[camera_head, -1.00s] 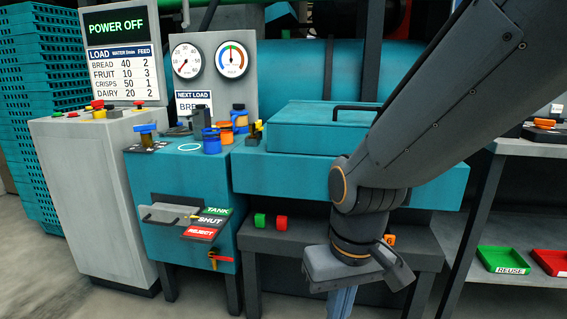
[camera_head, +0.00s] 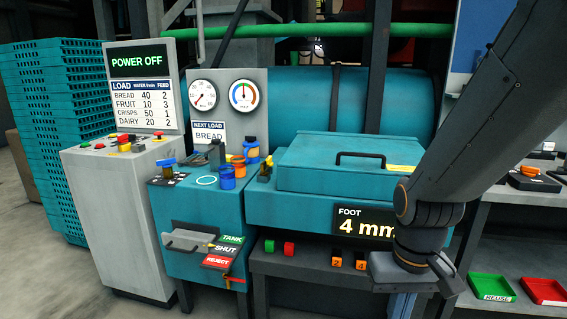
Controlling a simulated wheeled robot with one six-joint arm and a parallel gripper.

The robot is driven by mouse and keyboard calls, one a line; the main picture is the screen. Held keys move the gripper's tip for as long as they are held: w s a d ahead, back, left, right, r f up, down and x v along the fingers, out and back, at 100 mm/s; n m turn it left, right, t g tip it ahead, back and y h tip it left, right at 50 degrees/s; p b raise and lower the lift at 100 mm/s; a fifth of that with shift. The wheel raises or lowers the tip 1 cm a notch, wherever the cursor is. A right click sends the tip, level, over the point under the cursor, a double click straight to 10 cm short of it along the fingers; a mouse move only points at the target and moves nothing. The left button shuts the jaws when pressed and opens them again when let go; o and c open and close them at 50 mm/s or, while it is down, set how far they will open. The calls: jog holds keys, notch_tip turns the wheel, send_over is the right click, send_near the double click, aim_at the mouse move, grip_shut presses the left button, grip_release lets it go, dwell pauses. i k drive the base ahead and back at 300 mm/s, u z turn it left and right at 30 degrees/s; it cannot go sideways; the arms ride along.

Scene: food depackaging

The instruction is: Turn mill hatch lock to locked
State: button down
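The teal mill body (camera_head: 285,212) stands right of centre, with a raised hatch lid (camera_head: 310,176) that lies closed on top and carries a black bar handle (camera_head: 361,157). A small black and yellow fitting (camera_head: 265,171) stands at the left of the lid; it may be the hatch lock, but its setting is too small to read. My gripper (camera_head: 402,290) hangs low in front of the mill's right end, pointing down, apart from the hatch. Its fingers are mostly hidden, and a pale blue piece shows below its body. I cannot tell whether it is open.
A teal side unit (camera_head: 200,235) with a TANK/SHUT/REJECT lever plate (camera_head: 222,250) adjoins the mill's left. A grey console (camera_head: 115,215) reads POWER OFF. Green and red trays (camera_head: 490,288) sit on a shelf at right. Floor is free at lower left.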

aim_at(268, 161)
jog(key=k, duration=0.55)
jog(key=u, duration=0.9)
jog(key=i, duration=1.25)
jog(key=z, duration=0.25)
